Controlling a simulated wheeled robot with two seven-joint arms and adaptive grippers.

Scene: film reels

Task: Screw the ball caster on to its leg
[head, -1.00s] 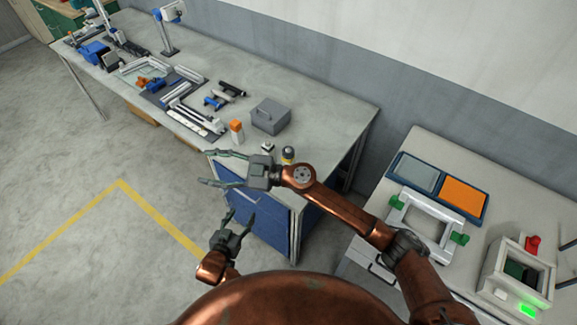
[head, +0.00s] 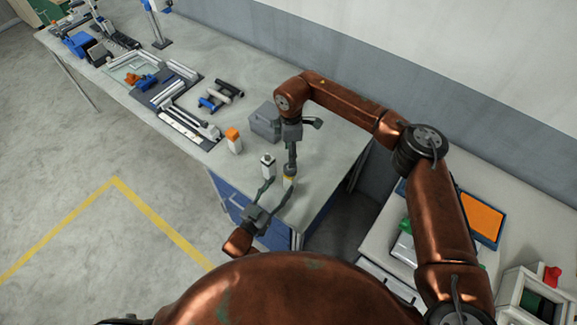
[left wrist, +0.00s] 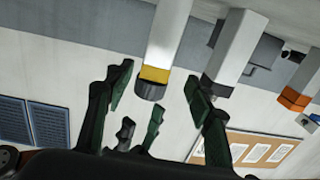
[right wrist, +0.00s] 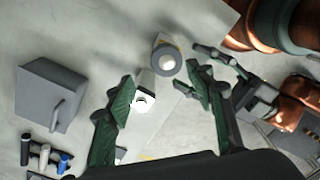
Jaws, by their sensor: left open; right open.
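A yellow-banded round piece with a dark top (head: 289,182), which looks like the ball caster, tops a pale post. From above, the right wrist view shows it with a pale round centre (right wrist: 165,62). A second white post with a dark top (head: 268,165), apparently the leg, stands beside it; its bright top shows in the right wrist view (right wrist: 142,102). My left gripper (head: 276,190) is open, low in front of both posts; the banded piece (left wrist: 155,76) appears between its fingers, contact unclear. My right gripper (right wrist: 158,82) is open, pointing down above the posts.
An orange-topped post (head: 233,140) and a grey box with a handle (head: 265,122) stand close by on the bench. Dark and blue cylinders (head: 215,99) and frame parts lie farther left. A side table with an orange panel (head: 476,212) is at right.

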